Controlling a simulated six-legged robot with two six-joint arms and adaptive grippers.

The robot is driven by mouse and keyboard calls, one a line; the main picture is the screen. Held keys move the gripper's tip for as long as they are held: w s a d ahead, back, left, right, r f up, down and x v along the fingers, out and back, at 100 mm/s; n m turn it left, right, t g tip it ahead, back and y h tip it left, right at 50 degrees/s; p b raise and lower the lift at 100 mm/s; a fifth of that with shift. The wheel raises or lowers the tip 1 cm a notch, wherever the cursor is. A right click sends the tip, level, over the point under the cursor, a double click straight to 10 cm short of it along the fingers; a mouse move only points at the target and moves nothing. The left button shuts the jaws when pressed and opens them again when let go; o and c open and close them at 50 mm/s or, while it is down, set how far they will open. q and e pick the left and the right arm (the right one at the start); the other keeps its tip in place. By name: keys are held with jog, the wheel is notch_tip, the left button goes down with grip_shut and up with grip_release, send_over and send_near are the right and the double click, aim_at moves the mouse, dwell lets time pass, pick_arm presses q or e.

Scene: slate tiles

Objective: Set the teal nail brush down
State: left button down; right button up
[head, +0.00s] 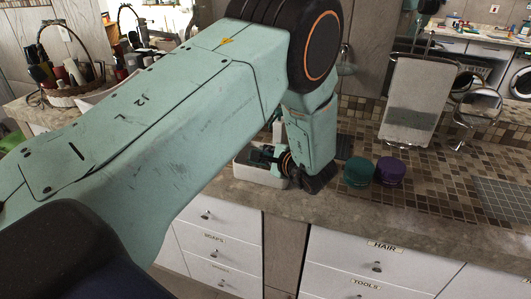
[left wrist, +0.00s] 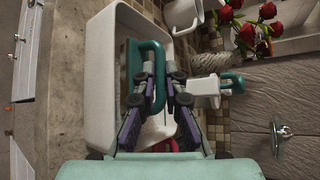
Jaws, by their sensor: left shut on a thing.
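The teal nail brush shows its looped handle (left wrist: 160,68) in the left wrist view, between the fingers of my left gripper (left wrist: 159,98). The gripper is shut on this handle. In the head view my left gripper (head: 264,156) is low over a white tray (head: 260,176) at the counter's front, partly hidden by my own arm. The tray (left wrist: 97,85) lies behind the brush in the left wrist view. Whether the brush touches the tray floor I cannot tell. My right gripper is in neither view.
A teal jar (head: 358,172) and a purple jar (head: 390,171) stand right of the gripper. A white item with a teal handle (left wrist: 232,79) is beside the tray. Red roses (left wrist: 262,22) stand beyond. The tiled counter (head: 440,178) has free room at right.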

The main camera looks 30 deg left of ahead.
pick_arm(q)
jog(key=shift+d+f, duration=0.15)
jog(key=shift+d, duration=0.05)
jog(key=shift+a+f, duration=0.2)
jog(key=c, duration=1.8)
grip_release()
jog(key=shift+a, duration=0.1)
jog(key=o, duration=0.3)
jog(key=shift+o, duration=0.3)
jog(key=shift+d, duration=0.25)
jog(key=shift+a, duration=0.1)
